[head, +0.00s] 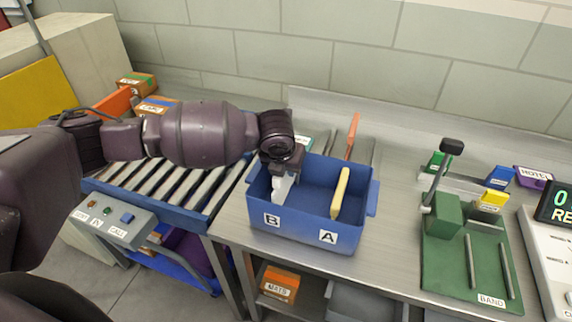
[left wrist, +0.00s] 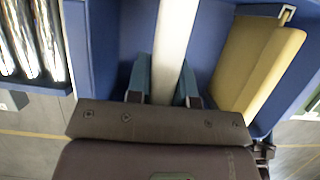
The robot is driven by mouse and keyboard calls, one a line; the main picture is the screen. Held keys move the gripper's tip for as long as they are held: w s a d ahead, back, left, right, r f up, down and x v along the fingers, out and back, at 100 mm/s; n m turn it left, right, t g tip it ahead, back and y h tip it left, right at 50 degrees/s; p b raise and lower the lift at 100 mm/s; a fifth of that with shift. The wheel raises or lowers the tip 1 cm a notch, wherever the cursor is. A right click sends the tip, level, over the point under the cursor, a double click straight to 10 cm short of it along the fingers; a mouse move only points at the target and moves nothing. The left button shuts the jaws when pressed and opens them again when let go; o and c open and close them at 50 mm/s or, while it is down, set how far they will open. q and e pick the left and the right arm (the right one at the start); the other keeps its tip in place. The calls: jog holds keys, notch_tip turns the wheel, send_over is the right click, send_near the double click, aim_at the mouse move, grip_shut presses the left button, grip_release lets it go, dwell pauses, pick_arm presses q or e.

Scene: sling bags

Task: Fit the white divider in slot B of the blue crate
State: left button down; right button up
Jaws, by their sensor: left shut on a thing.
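The blue crate (head: 300,235) stands on the metal bench, with labels B (head: 272,220) at the left of its front and A (head: 328,237) at the right. The white divider (head: 283,188) is inside the crate's left part, behind label B. My left gripper (left wrist: 166,88) is shut on the white divider, which runs between its fingers in the left wrist view (left wrist: 176,35). Whether the divider sits in the slot grooves cannot be told. A yellow divider (head: 340,193) stands in the right part, behind label A; it also shows in the left wrist view (left wrist: 262,62). My right gripper is not in view.
A roller conveyor (head: 175,185) with a control box (head: 115,220) lies left of the crate. A green band press (head: 465,240) stands to the right. An orange-handled tool (head: 352,135) is behind the crate. Bench between crate and press is clear.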

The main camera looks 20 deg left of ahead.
pick_arm(q)
jog(key=shift+f+b, duration=0.55)
jog(key=shift+f, duration=1.4)
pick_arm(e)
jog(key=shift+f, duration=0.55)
pick_arm(q)
jog(key=c, duration=0.9)
grip_release()
jog(key=shift+r, duration=0.25)
jog(key=v, duration=1)
jog(key=shift+s+r, duration=0.1)
jog(key=shift+s, duration=0.05)
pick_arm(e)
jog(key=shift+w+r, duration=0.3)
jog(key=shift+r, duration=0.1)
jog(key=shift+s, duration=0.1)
